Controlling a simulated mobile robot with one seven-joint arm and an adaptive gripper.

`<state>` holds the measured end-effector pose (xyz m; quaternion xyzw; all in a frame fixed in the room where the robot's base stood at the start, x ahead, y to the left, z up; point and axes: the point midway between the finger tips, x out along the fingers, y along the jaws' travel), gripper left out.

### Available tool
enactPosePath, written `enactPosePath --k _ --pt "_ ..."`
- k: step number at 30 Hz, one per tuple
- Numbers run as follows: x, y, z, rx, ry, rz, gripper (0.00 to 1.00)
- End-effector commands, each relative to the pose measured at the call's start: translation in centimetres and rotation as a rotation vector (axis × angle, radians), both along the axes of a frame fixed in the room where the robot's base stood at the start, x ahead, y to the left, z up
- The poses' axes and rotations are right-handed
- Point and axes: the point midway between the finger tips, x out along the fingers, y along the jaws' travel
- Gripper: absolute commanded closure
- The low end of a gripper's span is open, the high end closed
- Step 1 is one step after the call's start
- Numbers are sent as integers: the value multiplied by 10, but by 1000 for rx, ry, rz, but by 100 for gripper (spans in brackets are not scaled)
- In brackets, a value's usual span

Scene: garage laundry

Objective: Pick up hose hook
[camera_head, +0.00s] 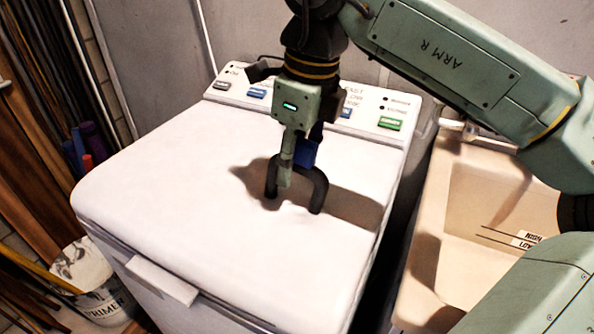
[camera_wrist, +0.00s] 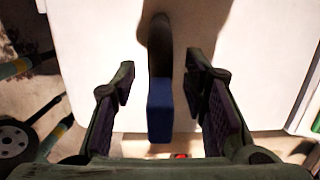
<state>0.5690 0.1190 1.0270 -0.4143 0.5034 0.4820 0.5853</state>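The hose hook is a dark curved piece (camera_head: 319,190) with a blue end, on the white lid of the washing machine (camera_head: 170,190). In the wrist view its blue end (camera_wrist: 160,110) points toward the camera, and the dark part runs away behind it. My gripper (camera_head: 287,178) points down at the hook in the head view and hides part of it. In the wrist view my gripper (camera_wrist: 160,78) is open, with one finger on each side of the hook and a visible gap on both sides.
A control panel with coloured buttons (camera_head: 390,123) lines the back of the machine. A pale utility sink (camera_head: 430,210) stands at the right. A white bucket (camera_head: 105,308) and long boards (camera_head: 30,200) are at the left. The rest of the lid is clear.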

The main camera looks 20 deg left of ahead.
Motion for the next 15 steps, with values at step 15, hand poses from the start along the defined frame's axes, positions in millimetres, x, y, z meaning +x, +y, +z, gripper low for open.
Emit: enactPosePath --k 15 --pt "0 0 0 0 0 1 96"
